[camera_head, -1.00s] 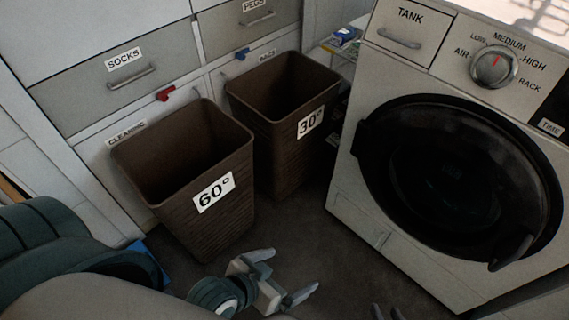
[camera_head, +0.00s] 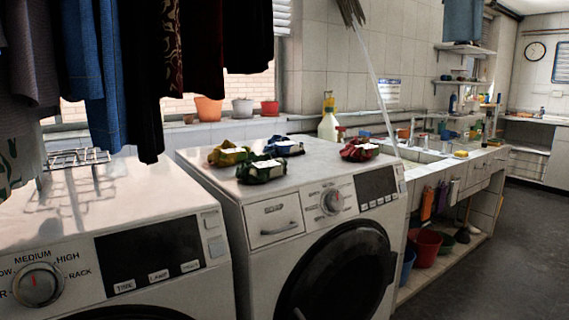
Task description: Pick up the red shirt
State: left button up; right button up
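A crumpled red shirt (camera_head: 360,149) with a pale tag lies on top of the right-hand washing machine (camera_head: 314,168), near its back right corner. A yellow-green bundle (camera_head: 229,155), a dark green bundle (camera_head: 261,171) and a blue bundle (camera_head: 284,147) lie to its left on the same top, each with a pale tag. Neither of my grippers is in view, so their state does not show.
Clothes hang at the upper left, over the left machine (camera_head: 60,215) and a wire rack (camera_head: 77,158). The sink counter (camera_head: 440,165) is right, with open floor (camera_head: 490,260) beyond.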

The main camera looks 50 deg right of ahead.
aim_at(362, 152)
jog(key=z, duration=2.15)
